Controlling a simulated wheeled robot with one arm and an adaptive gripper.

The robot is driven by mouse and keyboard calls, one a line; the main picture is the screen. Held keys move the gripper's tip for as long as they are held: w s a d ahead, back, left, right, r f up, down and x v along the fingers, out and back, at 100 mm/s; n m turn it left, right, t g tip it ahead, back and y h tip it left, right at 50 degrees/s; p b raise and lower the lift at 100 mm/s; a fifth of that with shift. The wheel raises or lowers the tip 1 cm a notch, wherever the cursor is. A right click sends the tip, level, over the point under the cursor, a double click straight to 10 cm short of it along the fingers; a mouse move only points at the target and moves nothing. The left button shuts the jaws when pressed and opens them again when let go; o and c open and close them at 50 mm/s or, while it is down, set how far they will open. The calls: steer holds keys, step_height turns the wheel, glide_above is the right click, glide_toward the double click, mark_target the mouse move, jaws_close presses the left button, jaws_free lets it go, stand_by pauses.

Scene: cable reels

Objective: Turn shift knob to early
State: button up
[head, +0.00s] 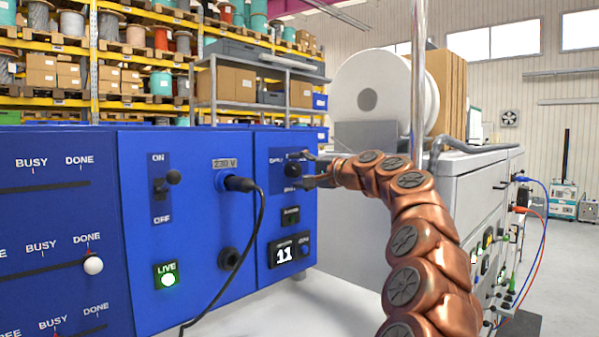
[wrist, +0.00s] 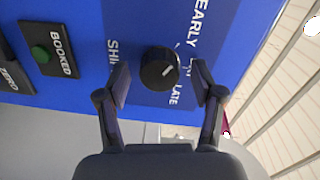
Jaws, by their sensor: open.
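The shift knob (wrist: 160,68) is round and black, on a dark blue panel. It sits between the two fingers of my gripper (wrist: 161,82) in the wrist view. The fingers are open, one on each side, with gaps to the knob. The knob's white mark slants toward the upper right of the wrist picture. The EARLY label (wrist: 199,22) is at the upper right and the LATE label (wrist: 183,96) at the lower right. In the head view my gripper (head: 313,169) is at the knob (head: 293,171), coming from the right; the labels there are partly hidden.
A BOOKED button (wrist: 40,53) lies to the left in the wrist view. A grey machine (head: 465,195) stands on the right.

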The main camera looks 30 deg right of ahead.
steer(key=v, duration=1.2)
stand_by(0.7)
